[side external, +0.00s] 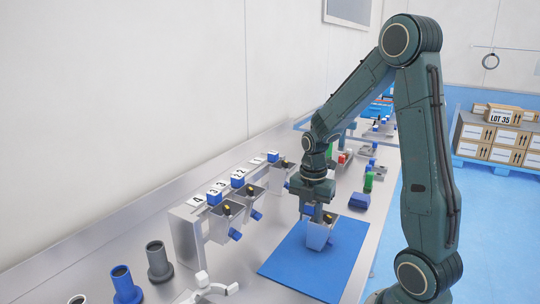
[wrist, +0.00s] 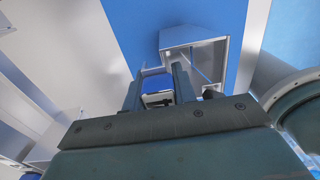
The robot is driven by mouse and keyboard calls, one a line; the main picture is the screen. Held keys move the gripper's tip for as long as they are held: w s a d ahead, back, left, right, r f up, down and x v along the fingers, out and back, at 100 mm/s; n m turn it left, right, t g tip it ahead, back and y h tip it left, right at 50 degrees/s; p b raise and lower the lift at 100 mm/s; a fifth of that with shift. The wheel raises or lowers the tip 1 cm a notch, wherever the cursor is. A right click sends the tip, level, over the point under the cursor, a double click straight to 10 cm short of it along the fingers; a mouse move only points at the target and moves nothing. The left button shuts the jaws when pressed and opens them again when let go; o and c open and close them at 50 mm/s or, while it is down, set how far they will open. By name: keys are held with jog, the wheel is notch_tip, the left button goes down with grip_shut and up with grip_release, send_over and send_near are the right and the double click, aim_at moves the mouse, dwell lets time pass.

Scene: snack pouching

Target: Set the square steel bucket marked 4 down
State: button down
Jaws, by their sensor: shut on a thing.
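The square steel bucket (side external: 319,238) is over the blue mat (side external: 295,258) in the side view. My gripper (side external: 319,213) is above it, pointing down and shut on it. In the wrist view, the bucket (wrist: 197,45) is just beyond the fingers of my gripper (wrist: 158,85), with its open inside partly showing. A blue part, likely its handle, shows between the fingers. The bucket looks roughly upright and low. I cannot tell whether its base touches the mat. No number 4 is readable on the bucket itself.
A steel rack (side external: 188,238) with number tags, including a 4 (side external: 198,201), holds other buckets (side external: 245,211) with blue handles to the left. A blue cup (side external: 126,290) and grey cup (side external: 159,260) stand at front left. A blue block (side external: 359,201) lies behind the mat.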

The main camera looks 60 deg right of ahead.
jog(key=shift+f, duration=0.4)
jog(key=c, duration=1)
grip_release()
jog(key=shift+c, duration=0.2)
notch_tip(320, 180, up, 14)
jog(key=shift+f, duration=0.1)
jog(key=shift+a, duration=0.15)
jog(key=s+a+r+m+t, duration=0.1)
jog(key=s+a+m+t, duration=0.1)
jog(key=s+a+m, duration=0.3)
jog(key=s+a+r+m+t, duration=0.2)
jog(key=s+a+m, duration=0.3)
jog(key=a+m, duration=0.6)
jog(key=shift+a+r+m+t, duration=0.2)
jog(key=shift+a+m+t, duration=0.15)
jog(key=shift+m+t, duration=0.55)
